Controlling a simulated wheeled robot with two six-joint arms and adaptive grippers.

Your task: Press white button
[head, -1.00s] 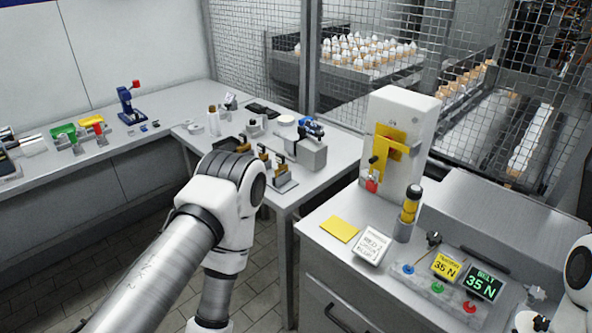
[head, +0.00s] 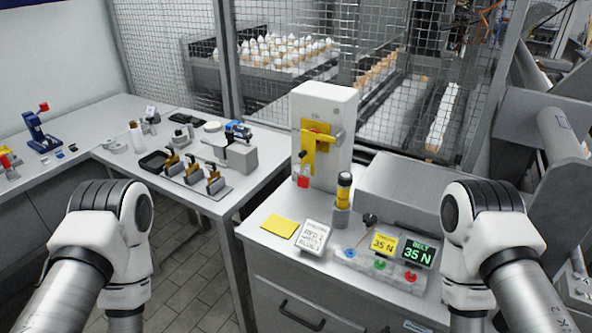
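A pale button panel (head: 365,266) lies on the grey cabinet top right of centre. It carries a blue button (head: 350,253), a green button (head: 380,264) and a red button (head: 411,276). I cannot make out a white button on it. Both my arms show only as white elbow joints and links, the left one at the lower left and the right one at the lower right. Both grippers are outside the view. The right arm stands just right of the panel's end.
Behind the panel are a yellow display (head: 383,244) and a green-on-black display (head: 418,252), both reading 35 N. A white machine (head: 335,115) rises behind.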

